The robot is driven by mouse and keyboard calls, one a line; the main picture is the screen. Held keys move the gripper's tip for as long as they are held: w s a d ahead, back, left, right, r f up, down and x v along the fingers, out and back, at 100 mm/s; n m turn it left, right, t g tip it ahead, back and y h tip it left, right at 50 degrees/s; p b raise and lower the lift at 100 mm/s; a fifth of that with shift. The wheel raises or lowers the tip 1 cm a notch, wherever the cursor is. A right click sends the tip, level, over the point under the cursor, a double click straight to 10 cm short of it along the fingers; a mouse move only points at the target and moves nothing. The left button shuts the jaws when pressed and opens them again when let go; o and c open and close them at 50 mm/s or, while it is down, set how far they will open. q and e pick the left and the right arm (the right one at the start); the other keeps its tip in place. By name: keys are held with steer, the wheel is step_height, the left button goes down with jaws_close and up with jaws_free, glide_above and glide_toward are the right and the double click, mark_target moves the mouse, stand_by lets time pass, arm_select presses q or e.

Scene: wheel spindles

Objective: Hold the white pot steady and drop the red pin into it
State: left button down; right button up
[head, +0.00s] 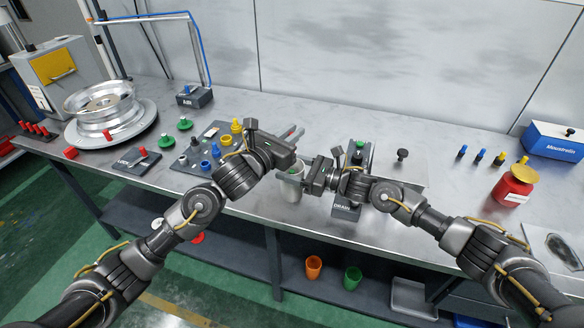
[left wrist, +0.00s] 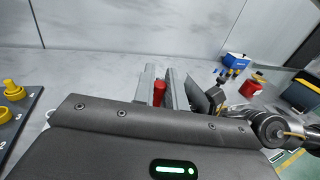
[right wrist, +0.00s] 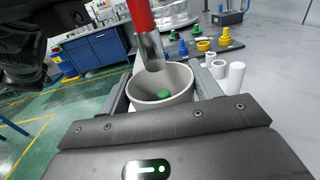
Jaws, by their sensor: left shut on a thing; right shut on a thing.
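The pot also shows in the head view (head: 291,190), partly hidden by my right gripper (head: 297,174). My left gripper (head: 290,134) is shut on the red pin (left wrist: 159,92). In the right wrist view the red pin (right wrist: 141,16) hangs nearly upright, slightly tilted, its bare metal lower end over the pot's mouth. Its tip overlaps the far part of the opening; whether it is below the rim I cannot tell.
A dark board (head: 192,160) with coloured knobs lies left of the grippers. A black drain block (head: 346,210) stands close on the right. White cylinders (right wrist: 235,76) stand beside the pot. A red jar (head: 513,187) and a blue box (head: 553,140) are far right.

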arm_select(q)
steer(key=shift+f, duration=1.1)
steer(key=c, duration=1.3)
jaws_free()
steer(key=shift+c, duration=0.2)
steer(key=shift+s, duration=0.1)
steer(key=v, duration=1.1)
steer(key=shift+s+a, duration=0.3)
arm_select(e)
steer(key=o, duration=1.1)
steer(key=shift+c, duration=0.2)
